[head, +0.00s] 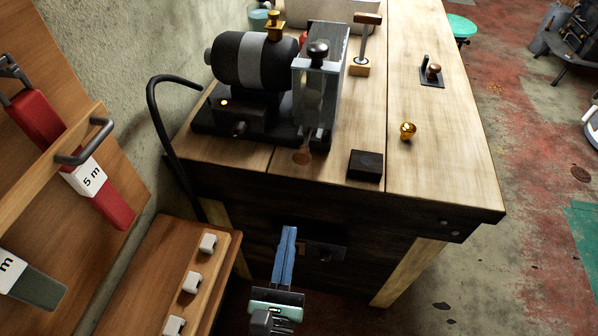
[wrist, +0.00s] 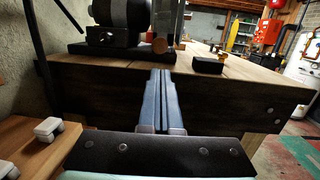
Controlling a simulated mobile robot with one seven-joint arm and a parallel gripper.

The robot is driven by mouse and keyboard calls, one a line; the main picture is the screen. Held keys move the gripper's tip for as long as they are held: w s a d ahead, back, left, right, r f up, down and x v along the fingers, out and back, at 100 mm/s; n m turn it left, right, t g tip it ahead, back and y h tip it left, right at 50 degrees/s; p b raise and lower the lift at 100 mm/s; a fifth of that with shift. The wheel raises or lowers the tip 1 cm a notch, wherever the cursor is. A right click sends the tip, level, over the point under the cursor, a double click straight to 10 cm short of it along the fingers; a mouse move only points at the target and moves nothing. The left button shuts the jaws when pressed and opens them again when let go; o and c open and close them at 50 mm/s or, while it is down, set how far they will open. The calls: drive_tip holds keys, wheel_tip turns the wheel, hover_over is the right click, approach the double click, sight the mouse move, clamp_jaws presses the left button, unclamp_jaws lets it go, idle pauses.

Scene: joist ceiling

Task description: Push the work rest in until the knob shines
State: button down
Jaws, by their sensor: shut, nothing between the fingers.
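A bench grinder (head: 255,62) stands on the wooden workbench, its grey motor on a dark base and a metal guard at its right end. A dark round knob (head: 318,49) tops the guard. A small brown rounded piece (head: 302,157) at the foot of the guard may be the work rest; it also shows in the wrist view (wrist: 160,44). My gripper (head: 289,230), with blue fingers, is shut and empty. It is in front of the bench's dark front, apart from the brown piece. The fingers also show in the wrist view (wrist: 160,74).
A black block (head: 365,165) and a brass knob-like piece (head: 407,131) sit on the bench right of the grinder. A wooden-handled tool (head: 364,45) stands behind. A black hose curves at the left. A low wooden shelf with white blocks (head: 191,282) is at lower left.

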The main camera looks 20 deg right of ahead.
sight(303, 162)
drive_tip(key=p+x, duration=0.1)
drive_tip(key=x, duration=1.1)
drive_tip(key=shift+d+r+p, duration=0.1)
drive_tip(key=shift+p, duration=0.25)
drive_tip(key=shift+w+d, duration=0.3)
drive_tip(key=shift+w, duration=0.35)
drive_tip(key=b+x, duration=0.1)
drive_tip(key=x, duration=0.1)
drive_tip(key=shift+w+d, duration=0.15)
drive_tip(key=shift+d, duration=0.1)
drive_tip(key=shift+w+d, duration=0.15)
drive_tip(key=shift+w, duration=0.05)
drive_tip(key=shift+s+r, duration=0.1)
drive_tip(key=shift+r, duration=0.05)
